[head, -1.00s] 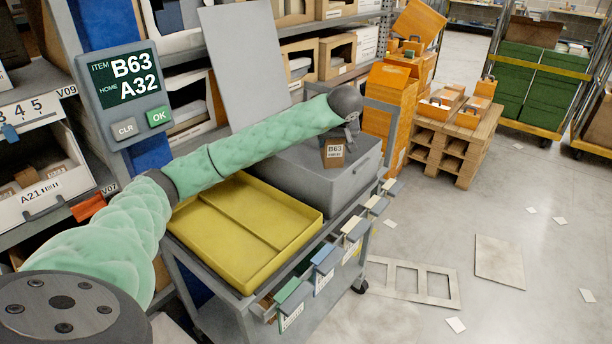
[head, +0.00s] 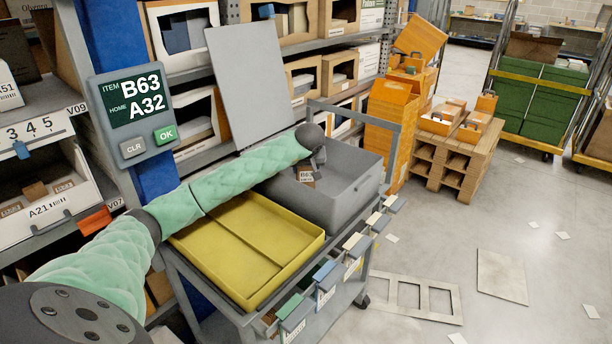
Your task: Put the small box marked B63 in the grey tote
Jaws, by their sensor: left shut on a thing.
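The small brown box marked B63 (head: 306,176) is held in my left gripper (head: 314,168), which is shut on it. The box hangs over the open grey tote (head: 352,205), at the left part of its opening. It looks lower than the tote's back rim, but I cannot tell whether it touches the floor inside. The gripper's fingers are small and partly hidden by my left wrist. The tote stands on the cart's top. My right gripper is not in view.
A yellow tray (head: 250,250) lies beside the tote on the cart. An upright grey panel (head: 246,85) stands behind them. A screen (head: 132,108) reads B63 and A32. Orange boxes and a wooden pallet (head: 455,160) stand to the right. Loose sheets lie on the floor.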

